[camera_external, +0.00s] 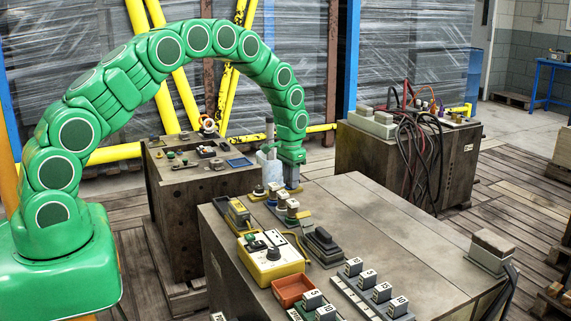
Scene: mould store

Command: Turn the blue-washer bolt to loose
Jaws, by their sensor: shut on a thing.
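My gripper (292,184) points straight down at the far left end of the brown-topped block (372,215). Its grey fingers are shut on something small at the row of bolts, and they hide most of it. From here I cannot tell the colour of the washer under the fingers. Beside and in front of the fingers stand several short bolts on a small plate. One bolt (291,207) has a green and reddish look. A dark bluish piece (272,191) stands just left of the fingers. The bolts' turn marks are too small to read.
A yellow control box (271,262) with a dark knob, an orange tray (292,291) and several numbered blocks (368,278) stand in front. A pale bottle (267,166) is close left of my gripper. Cables (411,140) hang over the block behind. The block's middle is clear.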

